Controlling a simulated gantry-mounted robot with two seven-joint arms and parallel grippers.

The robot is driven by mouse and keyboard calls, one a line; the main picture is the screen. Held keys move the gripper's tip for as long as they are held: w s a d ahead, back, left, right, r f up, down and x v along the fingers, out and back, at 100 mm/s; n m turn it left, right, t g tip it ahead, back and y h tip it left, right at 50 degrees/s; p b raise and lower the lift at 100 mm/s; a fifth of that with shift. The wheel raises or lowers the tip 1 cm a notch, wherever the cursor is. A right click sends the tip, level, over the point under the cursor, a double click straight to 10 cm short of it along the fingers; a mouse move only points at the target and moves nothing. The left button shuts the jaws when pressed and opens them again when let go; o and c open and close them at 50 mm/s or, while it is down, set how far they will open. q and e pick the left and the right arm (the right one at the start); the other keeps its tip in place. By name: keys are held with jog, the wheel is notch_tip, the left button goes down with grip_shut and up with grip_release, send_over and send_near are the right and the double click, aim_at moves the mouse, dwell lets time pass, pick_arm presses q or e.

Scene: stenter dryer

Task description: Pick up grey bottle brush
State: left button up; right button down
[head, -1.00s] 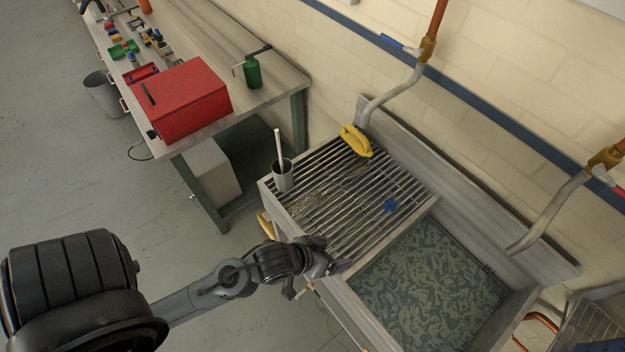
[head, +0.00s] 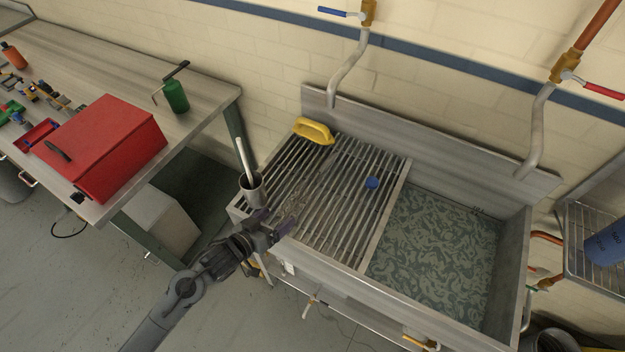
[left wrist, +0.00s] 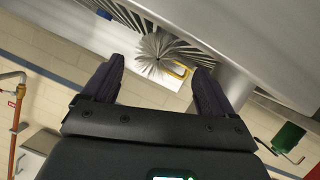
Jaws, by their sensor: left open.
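The grey bottle brush (head: 297,199) lies on the slatted draining rack (head: 350,215) at the left of the sink, near the rack's front left part. Its bristles are hard to tell from the slats in the head view. In the left wrist view its bristly end (left wrist: 158,55) shows as a fan of grey spikes, framed between my fingers. My left gripper (head: 275,220) is open and empty at the rack's front edge, just short of the brush. Both its dark fingers (left wrist: 160,66) show in the wrist view. My right gripper is not in view.
A grey cup (head: 251,188) with a white-handled tool stands at the rack's left corner, close to my left gripper. A yellow-handled brush (head: 314,131) and a blue cap (head: 372,183) lie on the rack. The water-filled basin (head: 435,250) is right; a workbench with red toolbox (head: 105,145) is left.

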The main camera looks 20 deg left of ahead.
aim_at(288, 209)
pick_arm(q)
jog(key=shift+w+d+f, duration=0.1)
jog(key=shift+w+d, duration=0.2)
jog(key=shift+w, duration=0.1)
jog(key=shift+r+b+x, duration=0.2)
jog(key=shift+b+x, duration=0.1)
jog(key=shift+x, duration=2)
jog(key=shift+w, duration=0.1)
jog(key=c, duration=1.3)
